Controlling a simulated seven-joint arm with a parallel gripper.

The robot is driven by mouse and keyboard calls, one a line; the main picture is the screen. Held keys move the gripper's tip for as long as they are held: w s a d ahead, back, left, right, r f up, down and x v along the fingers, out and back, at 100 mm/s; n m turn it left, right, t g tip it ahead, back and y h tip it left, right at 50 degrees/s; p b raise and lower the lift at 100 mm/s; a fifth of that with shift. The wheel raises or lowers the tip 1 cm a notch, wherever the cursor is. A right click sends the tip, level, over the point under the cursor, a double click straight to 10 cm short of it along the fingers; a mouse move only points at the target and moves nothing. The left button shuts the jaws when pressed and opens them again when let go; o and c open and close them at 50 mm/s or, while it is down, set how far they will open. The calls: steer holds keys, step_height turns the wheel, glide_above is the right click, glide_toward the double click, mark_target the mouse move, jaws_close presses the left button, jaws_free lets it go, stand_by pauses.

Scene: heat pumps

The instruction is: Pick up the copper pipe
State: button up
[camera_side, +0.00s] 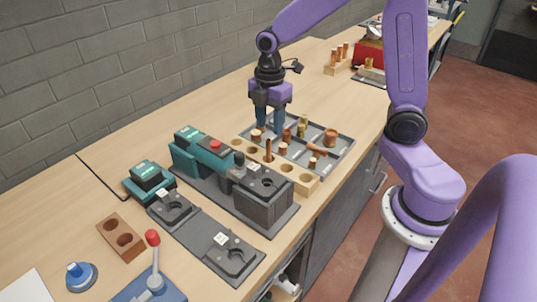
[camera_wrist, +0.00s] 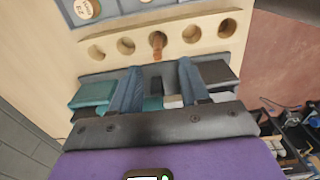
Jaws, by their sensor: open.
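A copper pipe (camera_side: 268,150) stands upright in the wooden block (camera_side: 304,184), whose other holes look empty. In the wrist view the copper pipe (camera_wrist: 158,46) sits in the middle hole of the block (camera_wrist: 208,24). Other copper pieces, including a pipe with a joint (camera_side: 314,148), lie or stand in the grey tray (camera_side: 343,151). Which one the task means, I cannot tell. My gripper (camera_side: 269,126) is open and empty, above the block and tray area. In the wrist view my gripper (camera_wrist: 159,68) has its fingers spread, with the pipe beyond and between them.
A teal and grey machine (camera_side: 212,160) stands close beside the block. Dark fixture plates (camera_side: 200,233), a brown two-hole block (camera_side: 120,238) and a red-knobbed lever (camera_side: 153,258) are nearer the camera. The bench is clear behind the tray, before another block of copper pieces (camera_side: 338,66).

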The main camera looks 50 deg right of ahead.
mark_target(269, 140)
steer(key=shift+w+f, duration=0.2)
steer(key=shift+f, duration=4.15)
jaws_close()
